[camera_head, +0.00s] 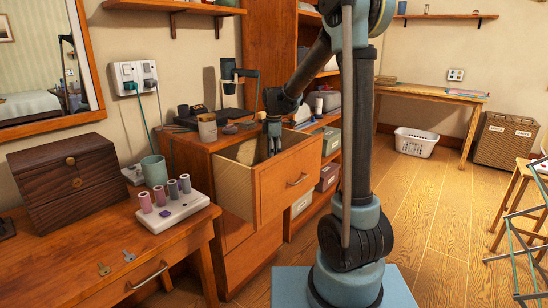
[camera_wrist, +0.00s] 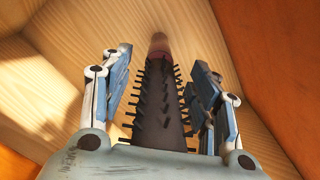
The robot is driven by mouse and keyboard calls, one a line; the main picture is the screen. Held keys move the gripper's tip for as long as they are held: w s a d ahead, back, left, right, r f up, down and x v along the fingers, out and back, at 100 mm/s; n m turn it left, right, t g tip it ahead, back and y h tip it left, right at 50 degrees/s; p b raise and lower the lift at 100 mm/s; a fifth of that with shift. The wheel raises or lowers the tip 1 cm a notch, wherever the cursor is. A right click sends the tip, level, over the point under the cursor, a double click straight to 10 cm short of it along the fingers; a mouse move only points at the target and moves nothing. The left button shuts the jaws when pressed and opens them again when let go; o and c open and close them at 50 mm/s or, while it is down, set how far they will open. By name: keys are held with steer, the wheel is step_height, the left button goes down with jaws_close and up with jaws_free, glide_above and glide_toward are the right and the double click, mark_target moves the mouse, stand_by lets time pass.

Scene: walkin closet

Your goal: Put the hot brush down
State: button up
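The hot brush (camera_wrist: 162,105) is a dark barrel with rows of black bristles and a pinkish-brown far end. In the wrist view it runs between the two fingers of my gripper (camera_wrist: 160,80). The fingers flank it closely, but I cannot tell whether they press on it. In the head view my gripper (camera_head: 272,138) points down into the open drawer (camera_head: 236,187) of the wooden cabinet, below its rim. The brush is hidden there by the drawer and gripper. Pale wood fills the background of the wrist view; contact between brush and drawer floor is unclear.
The drawer front (camera_head: 291,177) and side walls stand close around my gripper. The cabinet top (camera_head: 193,139) holds a jar (camera_head: 207,127) and a dark stand (camera_head: 228,90). A desk (camera_head: 110,250) at left carries a wooden box (camera_head: 70,180), a cup (camera_head: 154,170) and spools (camera_head: 170,195).

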step_height(320, 180, up, 11)
steer(key=shift+r, duration=0.2)
steer(key=shift+s+d+r, duration=0.1)
steer(key=shift+r, duration=0.3)
steer(key=s+d+m, duration=0.1)
steer(key=s+d, duration=0.1)
steer(key=s+d+m, duration=0.2)
steer(key=s, duration=0.1)
steer(key=s+d+m, duration=0.1)
steer(key=s+d, duration=0.2)
steer(key=shift+s+m+t, duration=0.25)
steer(key=shift+m+t, duration=0.05)
steer(key=s+d+f+m, duration=0.4)
steer(key=s+f+m, duration=0.1)
steer(key=s, duration=0.3)
steer(key=s+d+f+m+t, duration=0.1)
steer(key=s+d+f+m, duration=0.3)
steer(key=s, duration=0.4)
steer(key=s+d+f+m, duration=0.3)
steer(key=s+f+m, duration=0.2)
steer(key=s+f, duration=0.2)
steer(key=shift+s+d+m+t, duration=0.3)
steer(key=shift+s+d, duration=0.1)
steer(key=shift+s, duration=0.65)
steer(key=shift+f, duration=0.1)
